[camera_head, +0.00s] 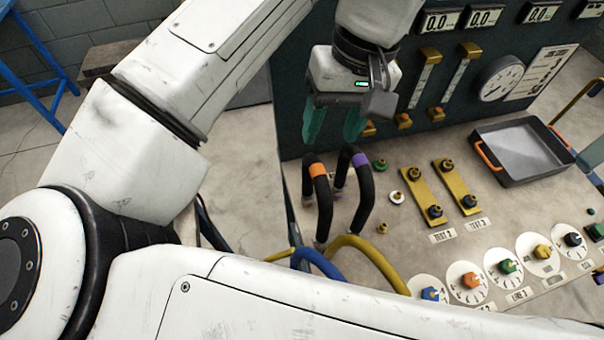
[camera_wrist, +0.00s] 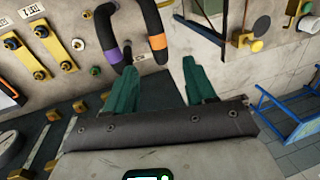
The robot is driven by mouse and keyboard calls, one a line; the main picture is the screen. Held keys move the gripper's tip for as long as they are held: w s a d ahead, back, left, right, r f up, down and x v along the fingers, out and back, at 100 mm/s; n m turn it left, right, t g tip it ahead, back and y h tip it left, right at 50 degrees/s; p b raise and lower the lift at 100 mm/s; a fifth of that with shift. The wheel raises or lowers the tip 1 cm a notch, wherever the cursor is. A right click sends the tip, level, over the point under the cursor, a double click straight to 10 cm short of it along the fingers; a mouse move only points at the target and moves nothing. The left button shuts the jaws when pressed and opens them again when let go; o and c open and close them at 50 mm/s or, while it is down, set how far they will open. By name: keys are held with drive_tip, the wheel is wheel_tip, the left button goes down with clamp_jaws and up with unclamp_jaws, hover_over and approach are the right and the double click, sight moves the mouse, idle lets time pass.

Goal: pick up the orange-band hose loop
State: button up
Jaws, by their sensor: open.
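The orange-band hose loop (camera_head: 324,202) is a black hose arch standing at the left edge of the bench. Its orange band (camera_head: 317,170) is near the top of the arch. In the wrist view the orange band (camera_wrist: 157,42) shows just ahead of the fingers. My gripper (camera_head: 333,130) is open and empty, with green fingers pointing down above and behind the loop. In the wrist view the gripper (camera_wrist: 158,80) has its fingers wide apart, with the loop's banded part beyond the gap. The fingers appear apart from the hose.
A purple-band hose loop (camera_head: 365,190) stands close on the right; its purple band (camera_wrist: 114,56) shows left of the orange one. Brass bars (camera_head: 417,190) and a grey tray (camera_head: 520,152) lie further right. The dark gauge panel (camera_head: 415,105) rises behind. Yellow and blue hoses run in front.

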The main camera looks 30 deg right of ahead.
sight(319, 166)
drive_tip(key=f, duration=0.3)
drive_tip(key=a+f, duration=0.1)
drive_tip(key=f, duration=0.1)
drive_tip(key=shift+w, duration=0.35)
drive_tip(key=shift+s+a+f+p, duration=0.15)
drive_tip(key=shift+f+p, duration=0.1)
drive_tip(key=shift+f, duration=0.65)
drive_tip(key=shift+a+f+p, duration=0.2)
drive_tip(key=shift+f, duration=0.75)
drive_tip(key=shift+s+a+f+p, duration=0.15)
drive_tip(key=shift+f+p, duration=0.1)
drive_tip(key=shift+f, duration=0.65)
drive_tip(key=shift+w, duration=0.1)
clamp_jaws()
